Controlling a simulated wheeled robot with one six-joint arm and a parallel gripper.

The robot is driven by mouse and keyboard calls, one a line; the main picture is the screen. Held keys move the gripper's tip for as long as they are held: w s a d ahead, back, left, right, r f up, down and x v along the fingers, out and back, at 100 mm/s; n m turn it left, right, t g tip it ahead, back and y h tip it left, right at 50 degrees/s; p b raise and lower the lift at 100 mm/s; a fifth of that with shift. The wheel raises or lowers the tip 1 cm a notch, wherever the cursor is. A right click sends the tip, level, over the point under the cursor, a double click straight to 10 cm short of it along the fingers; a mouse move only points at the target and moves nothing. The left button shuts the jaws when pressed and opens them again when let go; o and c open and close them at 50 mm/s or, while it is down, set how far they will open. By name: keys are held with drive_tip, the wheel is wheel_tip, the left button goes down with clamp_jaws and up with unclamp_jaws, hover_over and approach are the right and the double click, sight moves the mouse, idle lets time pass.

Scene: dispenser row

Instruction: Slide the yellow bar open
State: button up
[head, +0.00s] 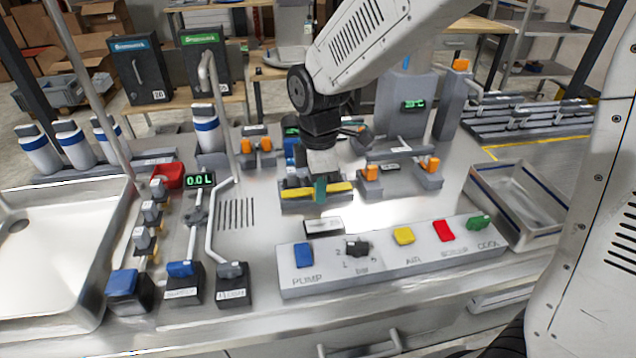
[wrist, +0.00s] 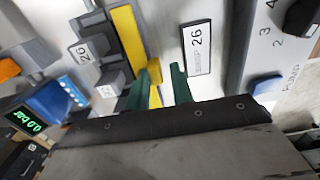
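The yellow bar (head: 298,193) lies along a grey block on the worktop in the head view. My gripper (head: 320,192) is low over the middle of it, and one green finger crosses in front of the bar. In the wrist view the yellow bar (wrist: 126,45) runs down to a yellow end piece between the two green fingers. My gripper (wrist: 164,76) is open there. The left finger is close to the yellow piece, and a narrow gap shows on the right finger's side. Contact cannot be told.
A label plate (wrist: 197,48) marked 26 lies beside the fingers. A button panel (head: 390,262) stands in front. Orange-topped clamps (head: 370,172) are right of the bar. A blue-handled valve and pipe row (head: 181,269) is at left. A metal tray (head: 490,172) is at right.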

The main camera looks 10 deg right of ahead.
drive_tip(key=shift+r, duration=0.1)
wheel_tip(320, 180, up, 8)
drive_tip(key=shift+f, duration=0.2)
idle(0.4)
drive_tip(key=s+d+r+m, duration=0.2)
drive_tip(key=s+d+m, duration=0.6)
drive_tip(key=s, duration=0.3)
drive_tip(key=s+d+r+m+t, duration=0.1)
drive_tip(key=s+d+r+m, duration=0.1)
drive_tip(key=s+d+m, duration=0.6)
drive_tip(key=s+m, duration=0.2)
drive_tip(key=s, duration=0.1)
drive_tip(key=shift+s+d+r, duration=0.15)
drive_tip(key=shift+d, duration=0.15)
